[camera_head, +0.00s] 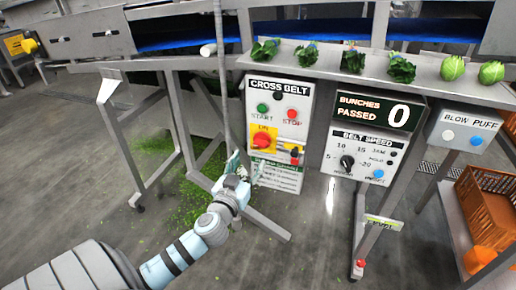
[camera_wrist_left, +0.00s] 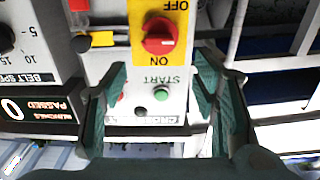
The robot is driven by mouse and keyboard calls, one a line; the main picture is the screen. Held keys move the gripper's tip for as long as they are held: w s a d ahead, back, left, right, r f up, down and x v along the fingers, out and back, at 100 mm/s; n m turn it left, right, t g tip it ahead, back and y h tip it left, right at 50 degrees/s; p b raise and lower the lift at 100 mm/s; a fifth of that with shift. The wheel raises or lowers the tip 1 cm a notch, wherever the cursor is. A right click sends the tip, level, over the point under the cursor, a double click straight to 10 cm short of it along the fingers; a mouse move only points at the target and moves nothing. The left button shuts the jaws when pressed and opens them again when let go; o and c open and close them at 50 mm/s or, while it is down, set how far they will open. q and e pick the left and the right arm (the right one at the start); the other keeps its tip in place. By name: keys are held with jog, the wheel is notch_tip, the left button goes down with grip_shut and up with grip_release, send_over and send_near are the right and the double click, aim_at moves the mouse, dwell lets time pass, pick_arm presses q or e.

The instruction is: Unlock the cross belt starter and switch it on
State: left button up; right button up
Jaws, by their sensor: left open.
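The grey cross belt starter box (camera_head: 278,118) hangs below the conveyor, with a green START button (camera_head: 262,108) and a red STOP button (camera_head: 292,114). Its red rotary switch (camera_head: 262,140) sits on a yellow ON/OFF plate. It also shows upside down in the left wrist view (camera_wrist_left: 159,36); its exact setting is hard to tell. A small red item (camera_head: 294,161), perhaps a padlock, is at the box's lower right, apart from the switch. My left gripper (camera_head: 245,165) is open and empty in front of the box's lower left. In the wrist view its fingers (camera_wrist_left: 162,68) frame the switch and START button.
A counter panel (camera_head: 370,110) reading 0 and a belt speed panel (camera_head: 365,157) stand right of the box. A blow puff box (camera_head: 463,128) is further right, above an orange crate (camera_head: 488,205). Greens lie on the ledge above. A vertical pipe runs along the box's left.

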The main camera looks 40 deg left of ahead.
aim_at(259, 145)
pick_arm(q)
jog(key=x, duration=0.9)
jog(key=shift+w+a, duration=0.1)
jog(key=shift+w, duration=0.1)
jog(key=shift+f, duration=0.1)
jog(key=c, duration=1.2)
